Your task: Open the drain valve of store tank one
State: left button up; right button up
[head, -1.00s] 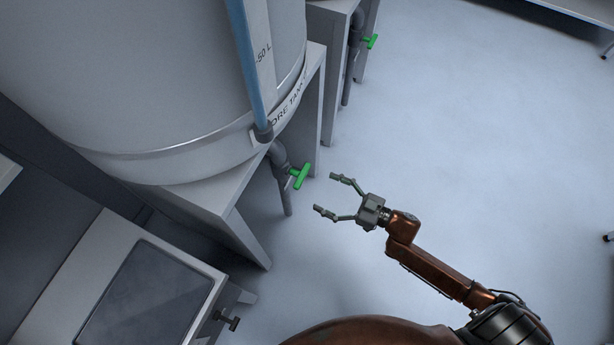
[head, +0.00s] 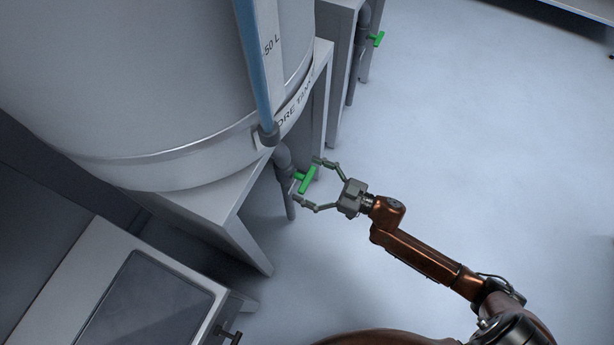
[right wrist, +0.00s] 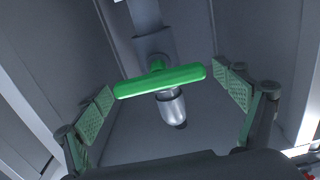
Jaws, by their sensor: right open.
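The drain valve's green handle (head: 306,180) sits on a grey drain pipe (head: 284,165) under the large metal store tank (head: 150,80), whose label is partly hidden. My right gripper (head: 308,184) is open, with its fingers on either side of the green handle. In the right wrist view the green bar handle (right wrist: 160,81) lies crosswise between the two finger pads of my right gripper (right wrist: 168,94). A small gap shows at the right pad; at the left pad I cannot tell whether it touches. My left gripper is not in view.
The tank stands on a grey stand (head: 245,240) with legs close to the valve. A second green valve handle (head: 377,39) shows farther back. A bench with a dark panel (head: 145,305) is at the lower left. The floor (head: 480,150) on the right is clear.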

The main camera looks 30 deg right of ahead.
jog(key=shift+c, duration=0.4)
jog(key=c, duration=1.1)
